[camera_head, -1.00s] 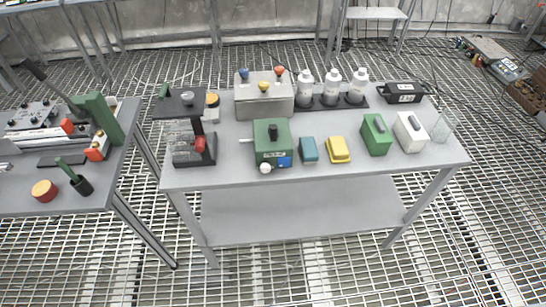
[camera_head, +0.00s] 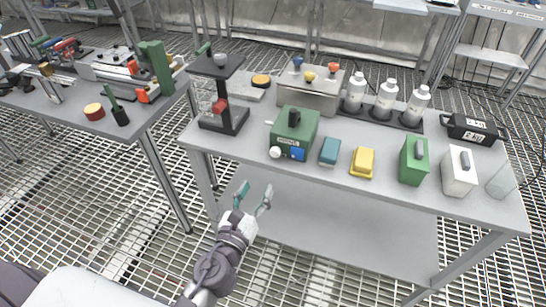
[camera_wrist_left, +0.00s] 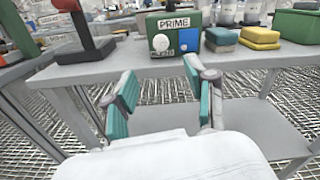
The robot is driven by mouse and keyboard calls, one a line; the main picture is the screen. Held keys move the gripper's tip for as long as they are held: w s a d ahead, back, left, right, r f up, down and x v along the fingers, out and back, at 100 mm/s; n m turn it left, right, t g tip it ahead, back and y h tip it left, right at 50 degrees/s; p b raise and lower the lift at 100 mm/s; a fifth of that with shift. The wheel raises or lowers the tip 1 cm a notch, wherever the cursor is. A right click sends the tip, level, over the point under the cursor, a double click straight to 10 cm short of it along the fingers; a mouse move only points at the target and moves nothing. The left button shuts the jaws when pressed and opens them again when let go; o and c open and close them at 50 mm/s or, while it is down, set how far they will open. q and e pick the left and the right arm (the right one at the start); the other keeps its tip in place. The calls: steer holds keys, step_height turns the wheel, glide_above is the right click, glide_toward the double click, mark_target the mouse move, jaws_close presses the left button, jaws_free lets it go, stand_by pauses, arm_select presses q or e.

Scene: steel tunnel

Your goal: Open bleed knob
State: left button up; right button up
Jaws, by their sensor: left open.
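A green box (camera_head: 306,127) stands near the front edge of the grey table (camera_head: 240,143). It has a black knob (camera_head: 294,117) on top, and a round white knob (camera_head: 274,152) and a blue patch (camera_head: 298,154) on its front. In the left wrist view the box (camera_wrist_left: 178,20) reads "PRIME", with the white knob (camera_wrist_left: 161,42) facing me. No label names the bleed knob. My left gripper (camera_head: 254,195) is open and empty, in front of the table and below its top, apart from the box. It also shows in the left wrist view (camera_wrist_left: 160,88). My right gripper is not in view.
A stand with a red part (camera_head: 219,106) is left of the box. Teal (camera_head: 330,151) and yellow (camera_head: 363,162) blocks sit to its right, then green and white containers. A grey case (camera_head: 313,97) and white bottles (camera_head: 387,100) stand behind. A lower shelf (camera_head: 340,225) runs beneath.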

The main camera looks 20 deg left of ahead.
mark_target(274, 155)
arm_select(q)
steer(key=w, duration=0.4)
steer(key=w+p, duration=0.1)
steer(key=w, duration=0.7)
steer(key=shift+w+d+p, duration=0.25)
steer(key=shift+d+p, duration=0.05)
steer(key=shift+p, duration=0.05)
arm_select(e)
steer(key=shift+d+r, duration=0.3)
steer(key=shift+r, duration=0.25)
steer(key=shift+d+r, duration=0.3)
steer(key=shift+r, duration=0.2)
arm_select(q)
jaws_close()
